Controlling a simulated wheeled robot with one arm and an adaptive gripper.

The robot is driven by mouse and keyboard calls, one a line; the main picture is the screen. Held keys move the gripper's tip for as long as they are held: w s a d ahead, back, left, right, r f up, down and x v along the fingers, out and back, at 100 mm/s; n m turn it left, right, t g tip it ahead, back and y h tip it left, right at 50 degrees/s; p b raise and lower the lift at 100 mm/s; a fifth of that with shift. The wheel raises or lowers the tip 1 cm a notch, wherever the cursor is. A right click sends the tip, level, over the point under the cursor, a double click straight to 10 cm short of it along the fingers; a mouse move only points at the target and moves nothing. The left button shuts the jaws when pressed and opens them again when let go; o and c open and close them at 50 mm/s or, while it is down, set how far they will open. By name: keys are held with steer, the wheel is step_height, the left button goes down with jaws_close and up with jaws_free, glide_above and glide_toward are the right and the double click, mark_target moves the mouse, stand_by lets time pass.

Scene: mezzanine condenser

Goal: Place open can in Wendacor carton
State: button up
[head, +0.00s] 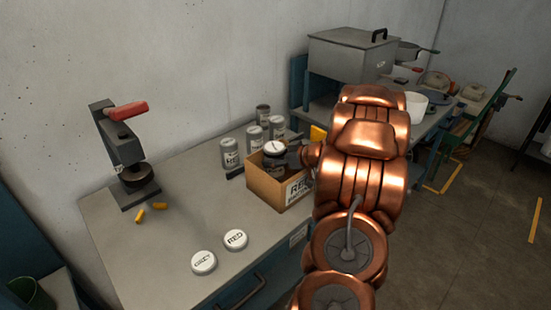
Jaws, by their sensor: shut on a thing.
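An open-topped brown carton (265,187) stands on the grey bench. Its white label reads "RE..." at the start, and the rest is too small or hidden. My gripper (290,158) is dark and is partly hidden at the end of my copper arm, over the carton's opening. It is shut on a can whose round, pale top (274,147) shows at the carton's back left edge. The can's body is mostly hidden, so I cannot tell how deep it sits or whether it is open. Another can (263,112) with a dark top stands at the back.
Several grey cans (230,153) stand behind the carton near the wall. Two round lids (235,240) lie at the bench front. A red-handled press (128,160) stands at left, with small orange pieces (140,215) beside it. A lidded grey box (345,55) is beyond my arm.

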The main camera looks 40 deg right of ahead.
steer(key=shift+f, duration=0.55)
steer(key=o, duration=1.6)
steer(key=shift+f, duration=0.15)
steer(key=shift+r, duration=0.5)
steer(key=b+v, duration=0.1)
steer(key=v, duration=1.1)
steer(key=shift+r, duration=0.25)
